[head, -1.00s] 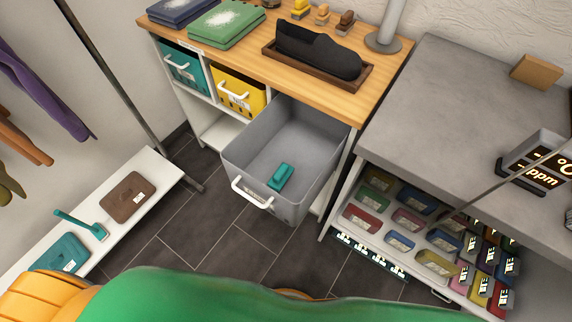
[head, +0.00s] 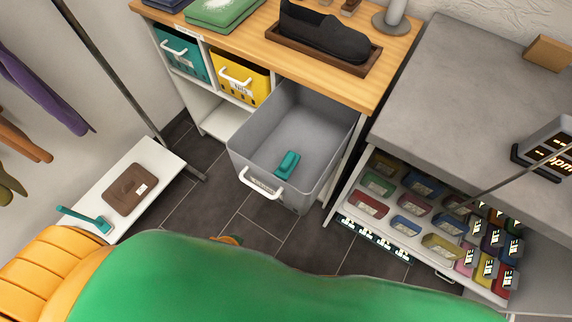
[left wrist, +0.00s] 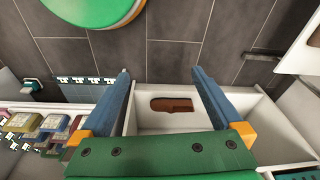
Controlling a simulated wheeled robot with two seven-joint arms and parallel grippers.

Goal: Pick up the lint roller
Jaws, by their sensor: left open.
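A teal tool with a thin handle and a wider head (head: 88,219), which looks like a lint roller, lies on the low white shelf (head: 172,164) at the left in the head view. A small teal block-like object (head: 288,164) lies in the open grey drawer (head: 246,156); I cannot tell exactly what it is. My left gripper (left wrist: 161,71) is open in the left wrist view, its blue fingers apart. Between and beyond them is a pale box-like thing with a brown patch (left wrist: 172,104). No lint roller is clear there. My right gripper is not in view.
A brown item (head: 130,190) lies beside the teal tool. Teal (head: 181,55) and yellow (head: 240,79) bins sit under the wooden counter (head: 250,48). A rack of colourful packs (head: 412,229) is under the grey counter (head: 445,95). Dark floor (head: 206,199) lies between shelf and drawer.

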